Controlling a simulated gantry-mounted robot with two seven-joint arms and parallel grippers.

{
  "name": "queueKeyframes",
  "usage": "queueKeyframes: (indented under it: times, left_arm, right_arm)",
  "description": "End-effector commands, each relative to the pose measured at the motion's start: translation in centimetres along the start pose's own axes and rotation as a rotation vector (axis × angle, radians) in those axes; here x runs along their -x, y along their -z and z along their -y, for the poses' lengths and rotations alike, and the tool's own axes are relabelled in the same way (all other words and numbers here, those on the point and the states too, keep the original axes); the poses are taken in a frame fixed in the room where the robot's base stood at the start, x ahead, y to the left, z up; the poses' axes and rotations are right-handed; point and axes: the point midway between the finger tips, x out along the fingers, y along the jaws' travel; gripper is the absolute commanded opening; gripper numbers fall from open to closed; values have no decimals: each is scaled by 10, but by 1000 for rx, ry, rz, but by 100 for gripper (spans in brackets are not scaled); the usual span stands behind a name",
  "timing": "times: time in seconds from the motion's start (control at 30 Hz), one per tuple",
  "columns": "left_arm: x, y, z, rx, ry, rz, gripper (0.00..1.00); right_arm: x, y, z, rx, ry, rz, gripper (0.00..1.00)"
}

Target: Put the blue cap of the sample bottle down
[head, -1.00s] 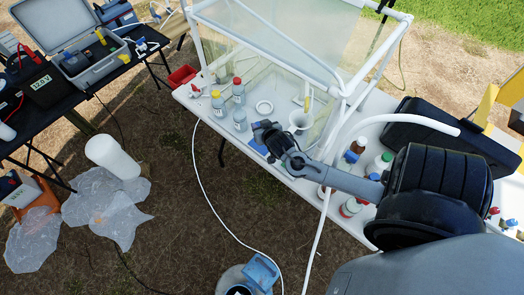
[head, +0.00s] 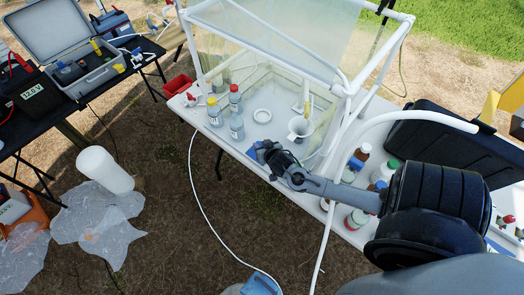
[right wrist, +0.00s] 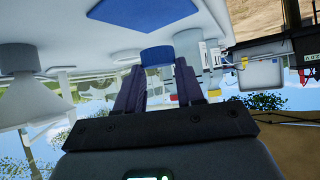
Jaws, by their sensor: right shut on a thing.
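My right gripper (head: 258,150) is over the front edge of the white table (head: 318,186). It is shut on the blue cap, which shows between the fingertips in the right wrist view (right wrist: 157,54). In that view, turned upside down, the blue mat (right wrist: 140,12) is near the cap; I cannot tell if they touch. In the head view the mat (head: 252,154) is mostly hidden by the gripper. A clear bottle without a visible cap (head: 237,127) stands just left of the gripper. My left gripper is not in view.
A yellow-capped bottle (head: 214,112) and a red-capped bottle (head: 235,99) stand behind the uncapped one. A white ring-shaped dish (head: 262,115) and a funnel (head: 299,127) are behind the gripper. A framed clear enclosure (head: 270,55) covers the back. More bottles stand at the right.

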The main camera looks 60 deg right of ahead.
Motion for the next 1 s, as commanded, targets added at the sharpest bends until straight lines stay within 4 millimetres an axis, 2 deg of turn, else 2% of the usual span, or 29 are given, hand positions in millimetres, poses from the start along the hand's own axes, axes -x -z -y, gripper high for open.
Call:
queueKeyframes:
  times: [0.27,0.87,0.9,1.0]
  left_arm:
    - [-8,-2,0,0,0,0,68]
    - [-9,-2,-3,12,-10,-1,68]
    - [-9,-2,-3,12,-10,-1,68]
    - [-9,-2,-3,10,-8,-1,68]
  right_arm:
    - [-18,-26,-1,1,-1,0,5]
    - [-23,-34,-1,1,0,0,5]
    - [-23,-34,-1,1,0,-1,40]
    - [-23,-34,-1,1,0,0,56]
